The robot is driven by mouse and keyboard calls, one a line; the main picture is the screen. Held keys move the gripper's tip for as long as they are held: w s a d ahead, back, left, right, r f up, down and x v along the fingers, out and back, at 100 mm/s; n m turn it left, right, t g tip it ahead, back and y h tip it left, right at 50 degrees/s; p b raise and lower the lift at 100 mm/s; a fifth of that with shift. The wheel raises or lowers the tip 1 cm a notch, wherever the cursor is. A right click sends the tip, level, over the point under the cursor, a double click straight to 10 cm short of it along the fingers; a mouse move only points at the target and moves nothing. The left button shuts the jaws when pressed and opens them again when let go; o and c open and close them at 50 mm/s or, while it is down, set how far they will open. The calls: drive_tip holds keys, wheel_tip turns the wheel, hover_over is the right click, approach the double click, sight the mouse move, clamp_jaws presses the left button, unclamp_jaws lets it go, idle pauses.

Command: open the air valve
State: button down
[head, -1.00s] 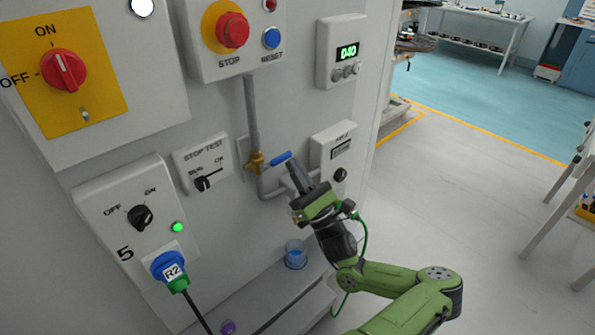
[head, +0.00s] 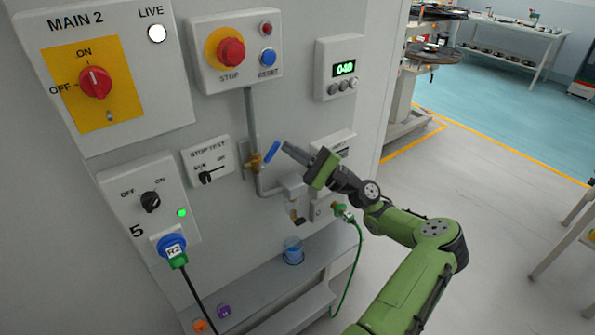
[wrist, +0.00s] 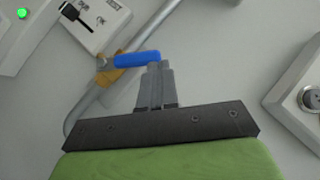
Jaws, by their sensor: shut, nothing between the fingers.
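The air valve has a brass body (head: 253,161) on a grey pipe on the panel, with a blue lever (head: 271,152). In the head view the lever slants up to the right from the body, at an angle to the upright pipe. My gripper (head: 286,147) is shut and empty, its fingertips just right of the lever's free end. In the wrist view the fingertips (wrist: 158,67) are at the right end of the blue lever (wrist: 137,59), with the brass body (wrist: 108,73) to the left. I cannot tell whether they touch.
The stop test switch (head: 206,163) is left of the valve and the stop button box (head: 235,52) above it. A digital display box (head: 340,67) is at upper right. A ledge (head: 265,290) below holds a blue cup (head: 293,251). The floor to the right is open.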

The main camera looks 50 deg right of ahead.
drive_tip(key=w+a+r+n+g+p, duration=0.1)
drive_tip(key=a+r+n+g+p, duration=0.3)
drive_tip(key=n+g+p, duration=0.2)
drive_tip(key=shift+r+n, duration=0.25)
drive_tip(key=shift+n, duration=0.75)
drive_tip(key=shift+w, duration=0.1)
